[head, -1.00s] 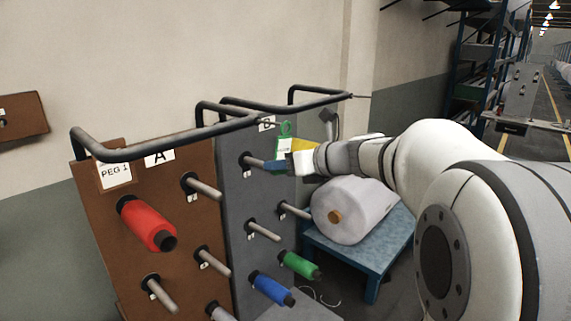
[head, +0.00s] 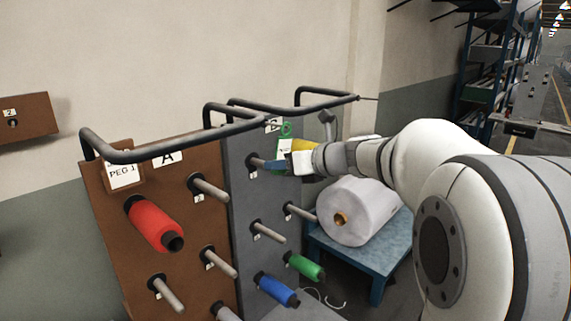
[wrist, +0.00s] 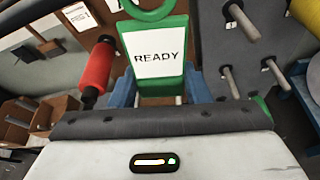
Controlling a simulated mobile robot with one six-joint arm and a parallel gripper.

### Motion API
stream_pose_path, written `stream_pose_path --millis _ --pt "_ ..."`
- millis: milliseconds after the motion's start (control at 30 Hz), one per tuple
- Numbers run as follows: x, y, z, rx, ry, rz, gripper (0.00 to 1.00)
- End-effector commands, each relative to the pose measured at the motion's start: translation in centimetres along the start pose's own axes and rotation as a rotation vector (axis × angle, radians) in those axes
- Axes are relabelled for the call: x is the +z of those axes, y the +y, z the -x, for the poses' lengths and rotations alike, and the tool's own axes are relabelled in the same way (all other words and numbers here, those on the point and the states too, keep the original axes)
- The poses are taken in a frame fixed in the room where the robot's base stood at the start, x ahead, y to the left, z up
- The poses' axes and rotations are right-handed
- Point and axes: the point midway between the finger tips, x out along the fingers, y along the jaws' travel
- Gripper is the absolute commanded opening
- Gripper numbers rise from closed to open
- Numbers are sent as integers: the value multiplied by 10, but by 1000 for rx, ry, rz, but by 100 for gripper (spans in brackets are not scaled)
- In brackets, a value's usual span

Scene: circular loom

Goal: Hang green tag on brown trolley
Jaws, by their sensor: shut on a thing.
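The green tag (head: 284,143) has a white face and a ring at its top. In the wrist view the tag (wrist: 161,84) stands upright between my blue fingers and its face reads READY. My gripper (head: 279,164) is shut on its lower part and holds it in front of the grey panel. The brown trolley (head: 112,220) stands to the left, with a label A, a PEG 1 card, several pegs and a black handle bar (head: 165,149) along its top. The tag is apart from the brown trolley.
A red bobbin (head: 154,224) juts from the brown panel. The grey trolley (head: 248,212) beside it carries pegs and blue (head: 277,289) and green (head: 305,267) bobbins. A large white roll (head: 362,212) lies on a blue table (head: 388,243) at right.

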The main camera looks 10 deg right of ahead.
Motion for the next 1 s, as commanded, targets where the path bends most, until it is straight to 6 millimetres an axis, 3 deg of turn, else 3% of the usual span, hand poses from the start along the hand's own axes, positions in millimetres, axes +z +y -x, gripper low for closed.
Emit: stream_pose_path --millis 867,900,1000 --pt "-3 -1 -6 0 1 -1 16" --pt "-3 -1 -6 1 1 -1 45" --pt "-3 -1 -6 1 1 -1 53"
